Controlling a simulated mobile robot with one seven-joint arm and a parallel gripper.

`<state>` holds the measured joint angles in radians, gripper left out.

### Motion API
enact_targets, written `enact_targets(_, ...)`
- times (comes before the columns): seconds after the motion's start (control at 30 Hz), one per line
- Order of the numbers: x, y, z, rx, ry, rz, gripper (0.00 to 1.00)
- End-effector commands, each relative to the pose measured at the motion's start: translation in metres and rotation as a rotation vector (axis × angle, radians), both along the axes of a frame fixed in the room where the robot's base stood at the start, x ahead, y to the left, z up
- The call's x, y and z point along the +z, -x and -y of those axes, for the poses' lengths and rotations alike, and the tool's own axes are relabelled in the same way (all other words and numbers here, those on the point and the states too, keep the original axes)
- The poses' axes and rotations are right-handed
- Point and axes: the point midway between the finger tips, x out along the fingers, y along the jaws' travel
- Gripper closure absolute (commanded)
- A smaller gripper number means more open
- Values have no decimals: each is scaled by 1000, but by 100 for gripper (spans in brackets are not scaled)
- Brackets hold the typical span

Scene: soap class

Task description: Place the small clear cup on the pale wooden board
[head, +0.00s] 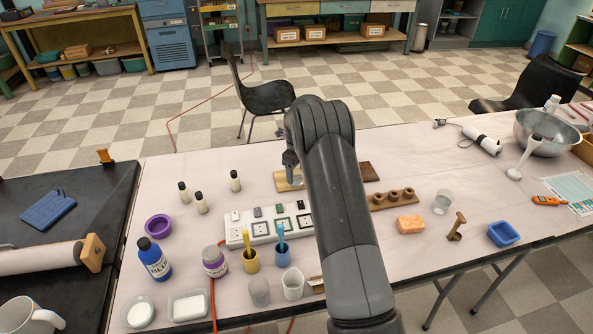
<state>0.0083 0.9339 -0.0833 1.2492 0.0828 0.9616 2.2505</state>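A small clear cup (443,202) stands upright on the right part of the white table, right of the wooden block with holes. The pale wooden board (281,181) lies near the back middle of the table, partly hidden by my arm. My gripper (293,177) is over the board, mostly hidden behind my arm. I cannot tell whether it is open or shut, or whether it holds anything. Two more cups, a greyish one (259,292) and a whitish one (292,284), stand at the front edge.
A white power strip (268,227) lies in front of the board. Small bottles (202,203), a purple bowl (158,227) and a blue bottle (153,259) stand left. The holed block (393,199), an orange soap (410,224) and a blue tray (503,234) are right.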

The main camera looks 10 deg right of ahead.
Motion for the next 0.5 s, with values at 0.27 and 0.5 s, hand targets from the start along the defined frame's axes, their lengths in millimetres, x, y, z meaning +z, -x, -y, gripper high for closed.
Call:
enact_targets(0.27,0,0,0,0,0,0,24)
enact_targets(0.5,17,-1,0,0,1,2,24)
